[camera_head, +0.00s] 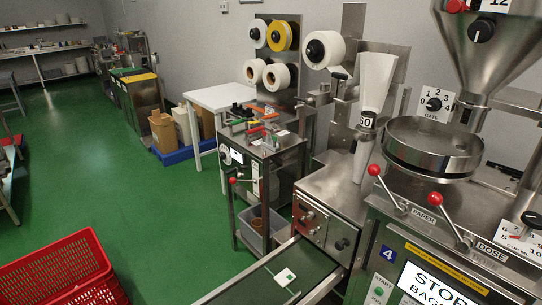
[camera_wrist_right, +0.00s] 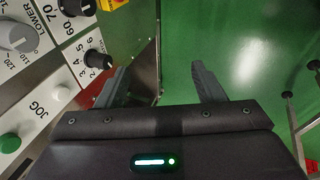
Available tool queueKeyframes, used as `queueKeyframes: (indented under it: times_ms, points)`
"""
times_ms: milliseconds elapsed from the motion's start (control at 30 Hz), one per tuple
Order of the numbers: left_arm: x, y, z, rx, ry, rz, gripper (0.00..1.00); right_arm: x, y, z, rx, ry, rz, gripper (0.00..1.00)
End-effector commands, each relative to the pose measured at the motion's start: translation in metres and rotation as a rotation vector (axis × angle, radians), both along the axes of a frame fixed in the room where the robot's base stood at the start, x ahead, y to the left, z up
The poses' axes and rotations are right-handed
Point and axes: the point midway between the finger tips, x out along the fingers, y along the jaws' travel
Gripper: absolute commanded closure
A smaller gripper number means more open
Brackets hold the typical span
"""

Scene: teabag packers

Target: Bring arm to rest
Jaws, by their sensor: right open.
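My right gripper (camera_wrist_right: 160,80) shows in the right wrist view, with its two dark fingers apart and nothing between them. It is beside a white control panel (camera_wrist_right: 60,60) with black and grey knobs and a JOG label at the left. The gap between the fingers shows a green metal panel edge and the green floor. Neither arm shows in the head view, and my left gripper is not seen in either view.
In the head view, the teabag machine (camera_head: 430,255) with red-knobbed levers fills the right. A conveyor (camera_head: 265,285) carries a teabag (camera_head: 285,275). A red crate (camera_head: 60,270) stands at lower left. The green floor (camera_head: 130,190) between is clear.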

Motion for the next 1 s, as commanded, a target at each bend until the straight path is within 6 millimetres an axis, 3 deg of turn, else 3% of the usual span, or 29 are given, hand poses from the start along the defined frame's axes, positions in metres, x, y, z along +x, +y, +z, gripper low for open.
queueKeyframes:
  times_ms: [33,200,400,500,667,1000]
  points:
    - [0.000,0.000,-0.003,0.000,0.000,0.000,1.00,-0.036,0.003,-0.027,0.039,0.035,-0.048,0.38]
    - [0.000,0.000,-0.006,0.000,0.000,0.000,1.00,-0.150,0.014,-0.092,0.161,0.124,-0.230,0.38]
    - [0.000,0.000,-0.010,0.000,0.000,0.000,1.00,-0.277,0.029,-0.136,0.266,0.214,-0.440,0.38]
    - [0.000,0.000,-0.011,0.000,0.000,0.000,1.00,-0.320,0.035,-0.145,0.297,0.244,-0.516,0.38]
    - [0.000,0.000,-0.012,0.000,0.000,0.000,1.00,-0.353,0.041,-0.149,0.319,0.266,-0.575,0.38]
    - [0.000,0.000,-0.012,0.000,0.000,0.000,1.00,-0.356,0.041,-0.150,0.322,0.268,-0.581,0.38]
